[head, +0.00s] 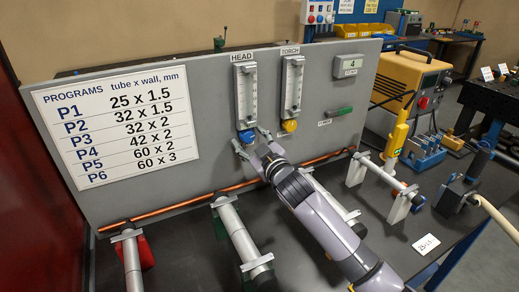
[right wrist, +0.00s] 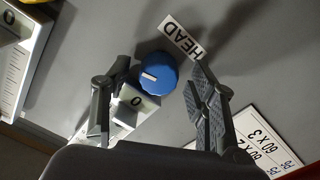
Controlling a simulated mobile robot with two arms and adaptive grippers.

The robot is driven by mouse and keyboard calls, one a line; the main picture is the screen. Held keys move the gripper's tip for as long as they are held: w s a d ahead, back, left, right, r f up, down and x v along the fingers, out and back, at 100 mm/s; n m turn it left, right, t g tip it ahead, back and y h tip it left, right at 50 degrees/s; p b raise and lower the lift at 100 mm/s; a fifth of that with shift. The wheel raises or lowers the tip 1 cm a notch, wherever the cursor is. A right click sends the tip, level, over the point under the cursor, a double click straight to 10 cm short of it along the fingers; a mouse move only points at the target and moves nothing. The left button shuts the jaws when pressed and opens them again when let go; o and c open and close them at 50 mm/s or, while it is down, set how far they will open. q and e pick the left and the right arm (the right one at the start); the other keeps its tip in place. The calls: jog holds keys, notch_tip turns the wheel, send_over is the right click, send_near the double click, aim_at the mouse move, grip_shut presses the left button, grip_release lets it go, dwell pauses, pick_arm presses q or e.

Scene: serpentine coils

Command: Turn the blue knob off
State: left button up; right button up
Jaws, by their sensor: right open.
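The blue knob (head: 247,137) sits at the foot of the flow gauge marked HEAD (head: 245,92) on the grey panel. In the right wrist view the blue knob (right wrist: 158,74) shows a short white mark on its left part. A plate with "0" (right wrist: 137,101) and a HEAD label (right wrist: 182,37) are near it. My right gripper (head: 251,139) is open at the knob, with its fingers apart. In the right wrist view the knob lies between and slightly beyond the fingertips; contact cannot be told. My left gripper is not in view.
A yellow knob (head: 289,125) sits under the TORCH gauge (head: 292,86), close on the right. A green lever (head: 340,110) is farther right. A copper tube (head: 200,201) runs low along the panel. A program chart (head: 117,126) is at the left.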

jog(key=v, duration=1.1)
jog(key=shift+s, duration=0.2)
